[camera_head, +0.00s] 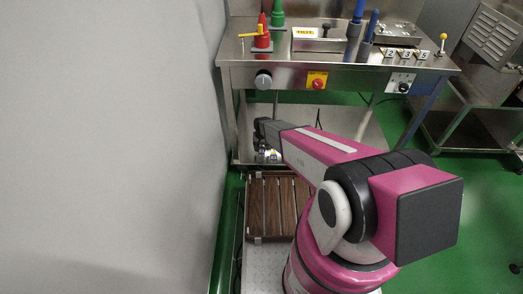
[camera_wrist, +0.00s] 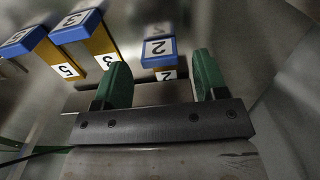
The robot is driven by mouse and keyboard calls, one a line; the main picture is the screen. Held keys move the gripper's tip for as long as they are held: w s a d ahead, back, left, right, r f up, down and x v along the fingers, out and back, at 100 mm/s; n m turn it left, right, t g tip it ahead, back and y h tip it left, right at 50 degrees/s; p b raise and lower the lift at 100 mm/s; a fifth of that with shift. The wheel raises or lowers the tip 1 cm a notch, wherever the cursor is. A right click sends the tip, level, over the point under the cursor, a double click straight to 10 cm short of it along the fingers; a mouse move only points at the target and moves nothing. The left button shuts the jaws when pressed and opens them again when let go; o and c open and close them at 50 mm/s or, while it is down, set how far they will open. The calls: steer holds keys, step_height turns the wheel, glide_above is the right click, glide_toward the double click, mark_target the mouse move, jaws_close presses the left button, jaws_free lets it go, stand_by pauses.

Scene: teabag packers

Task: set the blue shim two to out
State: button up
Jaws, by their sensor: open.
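The blue shim two (camera_wrist: 158,50), a blue-topped block marked 2 with a yellow lower part, shows in the upper middle of the wrist view. My gripper (camera_wrist: 161,64) has two green fingers spread wide and empty. In the picture, the shim shows between and beyond the fingertips, apart from both. A shim marked 3 (camera_wrist: 78,25) and one marked 5 (camera_wrist: 22,40) stand to its left. In the head view, number plates 2, 3 and 5 (camera_head: 405,54) show on the bench's right side. My gripper's fingers are not clear there.
The steel bench (camera_head: 300,78) carries a red cone (camera_head: 262,36), a green cone (camera_head: 277,14), a steel box (camera_head: 320,40) and blue-handled rods (camera_head: 370,24). A red knob (camera_head: 317,84) and a black knob (camera_head: 403,87) sit on its front. A wooden slatted rack (camera_head: 275,205) lies below.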

mark_target(261, 159)
steer(key=shift+f, duration=1.4)
steer(key=shift+c, duration=0.3)
jaws_close()
steer(key=shift+s, duration=2.5)
steer(key=shift+o, duration=0.3)
jaws_free()
steer(key=shift+s, duration=0.1)
steer(key=shift+r, duration=0.15)
